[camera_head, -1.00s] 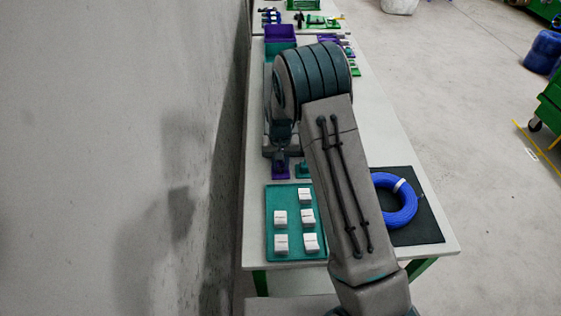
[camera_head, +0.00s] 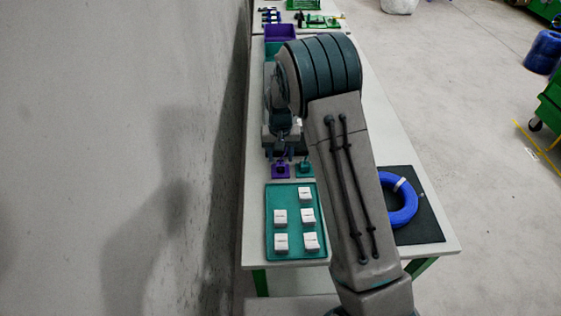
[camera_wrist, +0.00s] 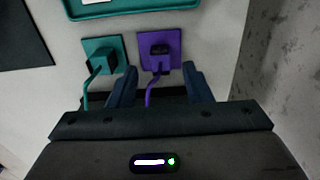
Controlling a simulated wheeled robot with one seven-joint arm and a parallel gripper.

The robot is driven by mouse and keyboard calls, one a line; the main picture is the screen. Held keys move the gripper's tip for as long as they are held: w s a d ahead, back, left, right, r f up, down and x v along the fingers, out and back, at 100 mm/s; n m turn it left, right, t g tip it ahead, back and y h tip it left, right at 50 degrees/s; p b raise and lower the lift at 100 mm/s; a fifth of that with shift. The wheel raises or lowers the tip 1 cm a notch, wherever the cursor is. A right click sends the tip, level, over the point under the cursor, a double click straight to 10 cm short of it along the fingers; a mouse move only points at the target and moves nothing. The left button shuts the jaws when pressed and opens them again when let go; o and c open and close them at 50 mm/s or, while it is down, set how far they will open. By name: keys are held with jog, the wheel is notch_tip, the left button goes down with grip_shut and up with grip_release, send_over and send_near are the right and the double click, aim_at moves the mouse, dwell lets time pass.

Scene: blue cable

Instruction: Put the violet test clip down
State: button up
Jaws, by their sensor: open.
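The violet test clip (camera_wrist: 160,48), dark on top, rests on a square violet base on the table, with a violet lead running from it between my fingers. It also shows in the head view (camera_head: 281,170), just beyond the teal tray. My gripper (camera_wrist: 160,86) is open, its two dark fingers apart on either side of the violet lead. The fingertips look clear of the clip body, and nothing is held. In the head view my gripper (camera_head: 281,153) is partly hidden by my own arm.
A similar teal clip (camera_wrist: 104,58) stands close beside the violet one. The teal tray (camera_head: 271,222) holds several white blocks. A blue cable coil (camera_head: 405,205) lies on a black mat (camera_head: 428,222). A violet bin (camera_head: 280,32) stands farther back. A wall runs along the left.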

aim_at(281, 165)
jog(key=s+d+r, duration=0.2)
jog(key=s+r, duration=0.1)
jog(key=r, duration=0.5)
jog(key=s+d+r, duration=0.3)
jog(key=s+r, duration=0.1)
jog(key=r, duration=0.4)
jog(key=s+d+r+t, duration=0.1)
jog(key=s+d+r, duration=0.1)
jog(key=s, duration=0.9)
jog(key=s+d+r+t, duration=0.2)
jog(key=s+d, duration=0.3)
jog(key=s, duration=0.6)
jog(key=shift+s+r+b, duration=0.2)
jog(key=shift+s+b, duration=0.1)
jog(key=shift+s, duration=0.05)
jog(key=shift+c, duration=1)
